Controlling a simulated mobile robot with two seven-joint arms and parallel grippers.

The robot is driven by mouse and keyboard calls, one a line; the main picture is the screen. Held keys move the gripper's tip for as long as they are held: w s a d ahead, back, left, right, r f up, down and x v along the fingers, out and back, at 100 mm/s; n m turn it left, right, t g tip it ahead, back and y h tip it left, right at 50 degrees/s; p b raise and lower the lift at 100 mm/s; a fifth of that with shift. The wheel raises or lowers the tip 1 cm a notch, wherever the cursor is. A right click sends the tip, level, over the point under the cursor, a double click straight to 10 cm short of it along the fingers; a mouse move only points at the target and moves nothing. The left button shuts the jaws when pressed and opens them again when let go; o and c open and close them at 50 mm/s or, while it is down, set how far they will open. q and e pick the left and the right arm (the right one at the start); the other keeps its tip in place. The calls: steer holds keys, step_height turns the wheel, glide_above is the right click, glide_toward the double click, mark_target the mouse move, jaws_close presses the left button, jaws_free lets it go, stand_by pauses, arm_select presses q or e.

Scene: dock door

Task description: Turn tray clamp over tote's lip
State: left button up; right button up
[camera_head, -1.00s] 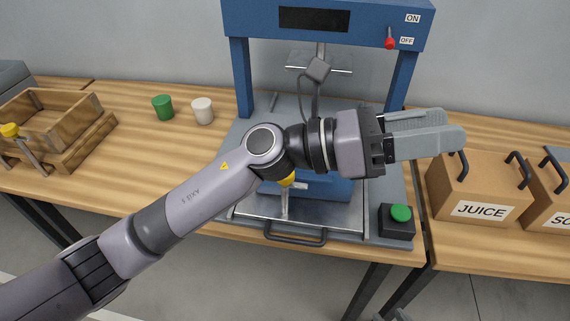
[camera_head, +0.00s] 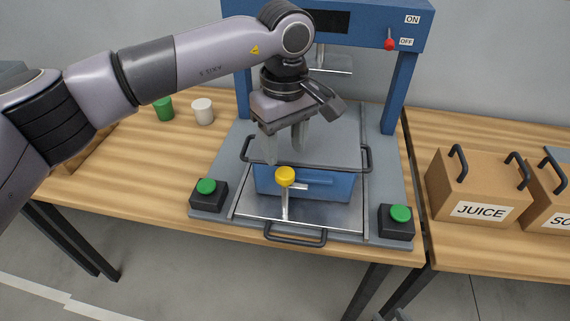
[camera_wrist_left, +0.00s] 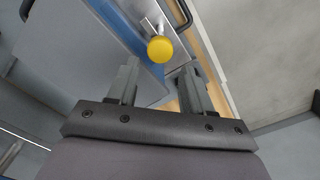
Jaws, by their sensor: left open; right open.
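The blue tote (camera_head: 335,188), under a grey lid (camera_head: 335,150) with black side handles, sits on the metal tray (camera_head: 345,217) in the press. The tray clamp's yellow knob (camera_head: 285,176) tops a metal post (camera_head: 285,208) at the tote's front. A thin metal bar (camera_head: 318,186) runs right from the post along the tote's front; whether it overlaps the lip is unclear. My left gripper (camera_head: 287,154) is open, pointing down just above and behind the knob. In the left wrist view the knob (camera_wrist_left: 160,49) shows just beyond the open fingertips (camera_wrist_left: 158,68), not gripped.
Black boxes with green buttons stand left (camera_head: 206,187) and right (camera_head: 400,214) of the tray. The blue press frame (camera_head: 400,90) rises around it. A JUICE carton (camera_head: 478,190) stands right; a green cup (camera_head: 163,109) and white cup (camera_head: 202,111) stand left.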

mark_target(285, 172)
arm_select(q)
step_height(285, 172, down, 6)
steer(key=shift+r+p, duration=0.15)
steer(key=shift+p, duration=0.35)
steer(key=shift+d, duration=0.1)
steer(key=c, duration=0.8)
